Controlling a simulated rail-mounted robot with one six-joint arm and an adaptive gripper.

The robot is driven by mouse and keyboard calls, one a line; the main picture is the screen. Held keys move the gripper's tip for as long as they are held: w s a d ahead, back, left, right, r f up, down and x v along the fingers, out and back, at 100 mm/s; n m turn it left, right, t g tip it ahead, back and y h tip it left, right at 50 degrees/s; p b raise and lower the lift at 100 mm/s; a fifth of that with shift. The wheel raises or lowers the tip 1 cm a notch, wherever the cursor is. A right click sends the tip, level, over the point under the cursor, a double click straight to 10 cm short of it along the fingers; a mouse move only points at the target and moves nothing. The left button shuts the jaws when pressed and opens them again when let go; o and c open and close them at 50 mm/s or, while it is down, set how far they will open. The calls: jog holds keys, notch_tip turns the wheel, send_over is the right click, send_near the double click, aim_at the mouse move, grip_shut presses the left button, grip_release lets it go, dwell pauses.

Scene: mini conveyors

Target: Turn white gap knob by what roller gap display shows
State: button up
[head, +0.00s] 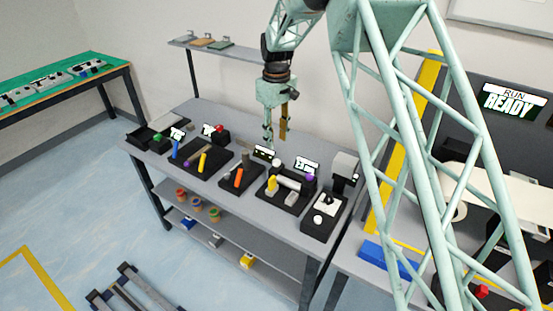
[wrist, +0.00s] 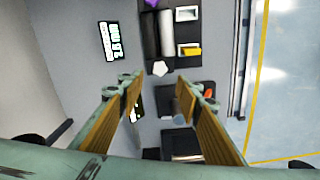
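The roller gap display (head: 306,165) stands behind the roller station (head: 290,199), lit white on black. In the wrist view the display (wrist: 111,40) lies sideways at the upper left; its digits are too small to read surely. The white gap knob (wrist: 160,68) shows in the wrist view at the near end of the grey roller (wrist: 165,33). In the head view a small white spot at the station's back left looks like this knob (head: 276,162). My gripper (head: 275,139) is open and empty above it. In the wrist view the knob lies just beyond the gap between the fingertips (wrist: 158,88).
A purple knob (head: 311,177) and a yellow lever (head: 272,184) are on the same station. An orange-levered station (head: 237,186) with its own display (head: 264,153) stands to the left. A black box with a white knob (head: 318,219) stands to the right.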

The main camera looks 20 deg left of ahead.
aim_at(276, 161)
jog(key=shift+f, duration=5.1)
jog(key=c, duration=0.8)
jog(key=shift+c, duration=0.2)
jog(key=shift+m, duration=0.5)
jog(key=m, duration=0.3)
jog(key=shift+m, duration=0.4)
jog(key=m, duration=0.4)
jog(key=shift+m, duration=0.4)
